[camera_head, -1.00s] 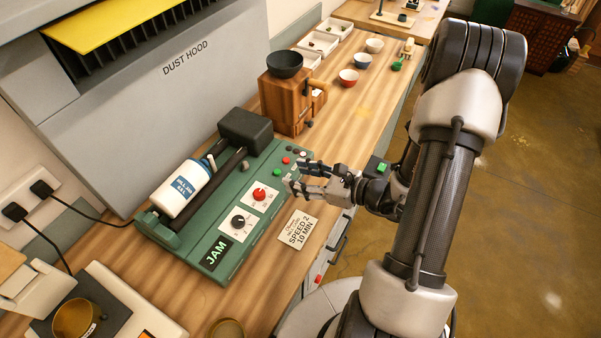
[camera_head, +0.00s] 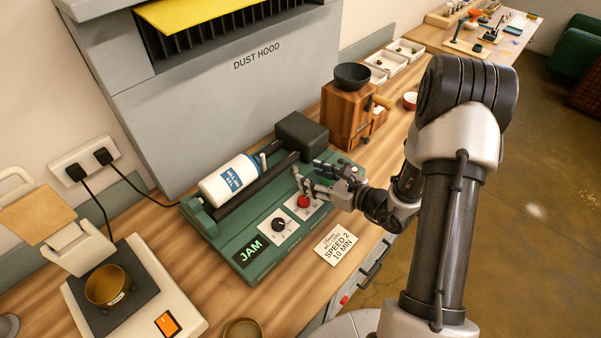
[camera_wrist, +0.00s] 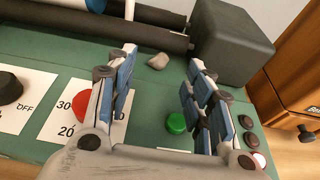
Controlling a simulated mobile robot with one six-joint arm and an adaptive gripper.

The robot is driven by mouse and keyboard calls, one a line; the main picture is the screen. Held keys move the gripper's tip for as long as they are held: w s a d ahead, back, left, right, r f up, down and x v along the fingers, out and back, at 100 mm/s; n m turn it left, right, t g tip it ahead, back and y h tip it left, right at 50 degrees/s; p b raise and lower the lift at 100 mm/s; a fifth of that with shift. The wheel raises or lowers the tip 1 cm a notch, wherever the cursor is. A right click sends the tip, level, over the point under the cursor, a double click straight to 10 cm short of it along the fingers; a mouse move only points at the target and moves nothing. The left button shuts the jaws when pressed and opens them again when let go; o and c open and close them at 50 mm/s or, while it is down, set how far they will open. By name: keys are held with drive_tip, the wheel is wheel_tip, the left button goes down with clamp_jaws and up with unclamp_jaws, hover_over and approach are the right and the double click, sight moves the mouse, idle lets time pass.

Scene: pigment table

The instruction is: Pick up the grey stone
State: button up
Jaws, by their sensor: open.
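The grey stone (camera_wrist: 158,61) is small and rounded. In the wrist view it lies on the green top of the jar mill (camera_wrist: 60,55), beside the dark rollers and left of the dark grey block. My gripper (camera_wrist: 161,85) is open and empty, with the stone beyond its fingertips and between them in the picture. In the head view my gripper (camera_head: 307,172) is over the mill's panel, near the red knob (camera_head: 303,201). I cannot make out the stone in the head view; my gripper may hide it.
A white jar (camera_head: 230,180) lies on the rollers. The dark block (camera_head: 301,136) rises beside the stone's spot. A green button (camera_wrist: 176,123) is between my fingers in the picture. A wooden grinder (camera_head: 345,118) stands right of the mill, and a scale (camera_head: 150,300) stands left.

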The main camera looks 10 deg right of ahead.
sight(297, 172)
drive_tip(key=shift+b+x, duration=0.4)
drive_tip(key=shift+x, duration=2.4)
drive_tip(key=c, duration=1.1)
drive_tip(key=shift+d, duration=0.1)
clamp_jaws()
drive_tip(key=shift+s+d+f, duration=0.1)
drive_tip(key=shift+s+d, duration=0.15)
drive_tip(key=shift+s, duration=0.05)
drive_tip(key=shift+s+d, duration=0.1)
drive_tip(key=shift+s, duration=0.4)
drive_tip(key=o, duration=1.1)
unclamp_jaws()
drive_tip(key=shift+w, duration=0.1)
drive_tip(key=shift+c, duration=0.2)
drive_tip(key=shift+f, duration=0.1)
